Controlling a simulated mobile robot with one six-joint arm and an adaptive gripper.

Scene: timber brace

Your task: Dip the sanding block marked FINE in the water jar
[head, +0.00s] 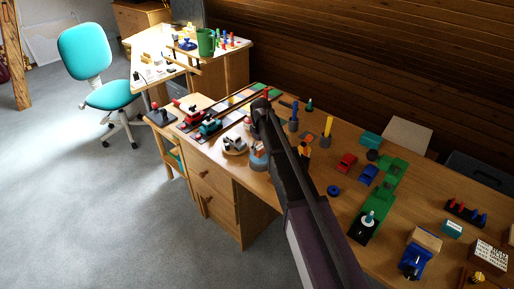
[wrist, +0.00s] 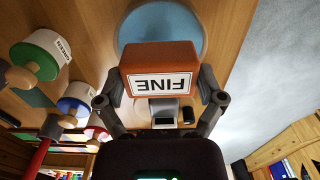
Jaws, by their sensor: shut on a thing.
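My gripper (wrist: 161,86) is shut on an orange-brown sanding block (wrist: 160,56), one finger on each side. Its white label reads FINE, upside down in the wrist view. A round light-blue thing, which looks like the water jar (wrist: 165,22), lies behind the block in the wrist view and is partly covered by it. I cannot tell whether the block touches it. In the head view the blue jar (head: 258,160) stands near the desk's front edge beside my arm. My gripper and the block cannot be made out clearly there.
A round tray (head: 234,146) with small items sits left of the jar.

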